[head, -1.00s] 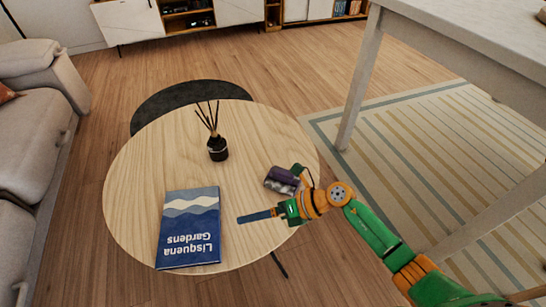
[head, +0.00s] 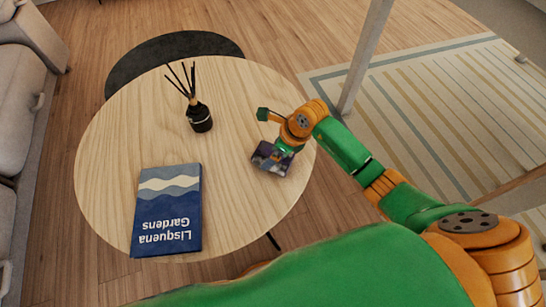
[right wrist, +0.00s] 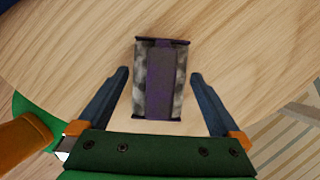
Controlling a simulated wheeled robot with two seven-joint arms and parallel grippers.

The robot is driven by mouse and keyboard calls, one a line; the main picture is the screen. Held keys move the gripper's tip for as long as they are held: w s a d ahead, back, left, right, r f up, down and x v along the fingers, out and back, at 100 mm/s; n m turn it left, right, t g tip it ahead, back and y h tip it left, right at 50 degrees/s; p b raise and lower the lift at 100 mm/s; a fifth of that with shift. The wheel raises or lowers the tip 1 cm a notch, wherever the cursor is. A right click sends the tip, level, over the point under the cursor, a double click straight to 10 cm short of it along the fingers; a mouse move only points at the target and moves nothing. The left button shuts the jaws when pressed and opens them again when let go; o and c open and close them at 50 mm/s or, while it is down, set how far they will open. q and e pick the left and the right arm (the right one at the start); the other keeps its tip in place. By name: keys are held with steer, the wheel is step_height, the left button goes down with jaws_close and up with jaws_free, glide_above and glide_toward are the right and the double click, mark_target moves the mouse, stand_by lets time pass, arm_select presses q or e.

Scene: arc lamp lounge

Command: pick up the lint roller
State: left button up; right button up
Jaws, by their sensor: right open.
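The lint roller (head: 268,158) is a short purple and mottled grey piece lying on the round wooden table (head: 235,205), near its right side. In the right wrist view the lint roller (right wrist: 160,82) shows a purple band down its middle and dark ends. My right gripper (head: 282,151) is over it, pointing down and partly covering it in the head view. In the wrist view its open fingers (right wrist: 160,74) stand to the left and right of the lint roller, with a gap on each side. My left gripper is not in view.
A blue book (head: 167,210) lies at the table's front left. A dark reed diffuser (head: 199,117) stands farther back. A grey sofa (head: 15,110) is at the left. A pale table leg (head: 364,60) rises beyond my right arm. The table's middle is clear.

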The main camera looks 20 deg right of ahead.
mark_target(271, 147)
steer(key=shift+f, duration=0.15)
steer(key=c, duration=1.5)
steer(key=shift+o, duration=0.2)
steer(key=shift+w+r, duration=0.1)
steer(key=shift+r, duration=0.3)
step_height(271, 147, up, 3)
steer(key=shift+p, duration=0.75)
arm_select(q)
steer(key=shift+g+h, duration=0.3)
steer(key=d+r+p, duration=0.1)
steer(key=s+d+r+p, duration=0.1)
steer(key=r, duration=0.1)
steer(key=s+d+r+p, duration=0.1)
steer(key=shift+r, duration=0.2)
arm_select(e)
steer(key=s+a+r, duration=0.6)
steer(key=s+r, duration=0.3)
steer(key=s, duration=0.3)
steer(key=shift+s+a+r, duration=0.15)
steer(key=shift+s+a, duration=0.1)
steer(key=shift+a, duration=0.1)
